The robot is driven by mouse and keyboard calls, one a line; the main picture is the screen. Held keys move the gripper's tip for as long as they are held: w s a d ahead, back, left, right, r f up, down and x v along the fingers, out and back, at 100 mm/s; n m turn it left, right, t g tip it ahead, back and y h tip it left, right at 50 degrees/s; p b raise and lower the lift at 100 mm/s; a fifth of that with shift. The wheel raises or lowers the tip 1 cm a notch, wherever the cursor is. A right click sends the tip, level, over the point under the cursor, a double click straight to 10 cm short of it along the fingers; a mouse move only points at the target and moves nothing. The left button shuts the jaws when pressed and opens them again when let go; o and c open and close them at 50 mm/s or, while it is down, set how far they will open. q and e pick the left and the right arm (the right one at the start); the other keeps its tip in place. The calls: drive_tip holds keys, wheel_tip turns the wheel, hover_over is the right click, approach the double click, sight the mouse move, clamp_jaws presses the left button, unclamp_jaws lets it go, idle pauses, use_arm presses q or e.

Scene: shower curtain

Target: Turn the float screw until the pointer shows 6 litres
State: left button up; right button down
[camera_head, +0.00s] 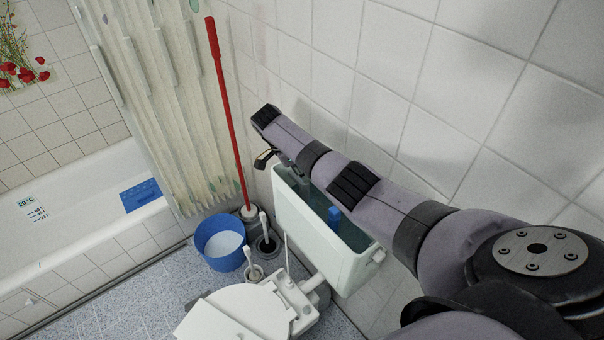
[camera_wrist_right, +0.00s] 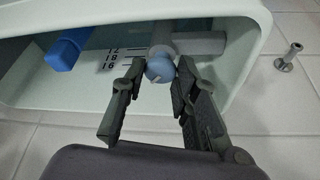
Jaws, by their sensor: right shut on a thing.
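The open white cistern (camera_head: 312,232) is fixed to the wall behind the toilet. In the right wrist view the float screw (camera_wrist_right: 160,68) is a round blue knob with a pale mark, at the end of a grey fitting (camera_wrist_right: 198,43). My right gripper (camera_wrist_right: 157,80) reaches into the cistern, with its dark fingers shut on the knob from either side. A scale with dark numbers (camera_wrist_right: 112,57) shows on the inner wall, partly hidden by a finger. I cannot tell the pointer's reading. My arm covers part of the cistern in the head view.
A blue block-shaped part (camera_wrist_right: 68,50) stands inside the cistern, left of the scale. A metal fitting (camera_wrist_right: 288,56) sticks out at the right. The toilet (camera_head: 240,312), blue bucket (camera_head: 220,245) and red-handled pole (camera_head: 228,110) stand nearby. The tiled wall is close behind my arm.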

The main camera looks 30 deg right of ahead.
drive_tip(key=shift+f+m+b, duration=0.1)
drive_tip(key=shift+m+b, duration=0.25)
drive_tip(key=shift+m, duration=0.25)
drive_tip(key=shift+g, duration=0.3)
drive_tip(key=c, duration=1.2)
unclamp_jaws()
drive_tip(key=shift+c, duration=0.2)
drive_tip(key=shift+w, duration=0.1)
drive_tip(key=v, duration=1.2)
drive_tip(key=shift+d, duration=0.1)
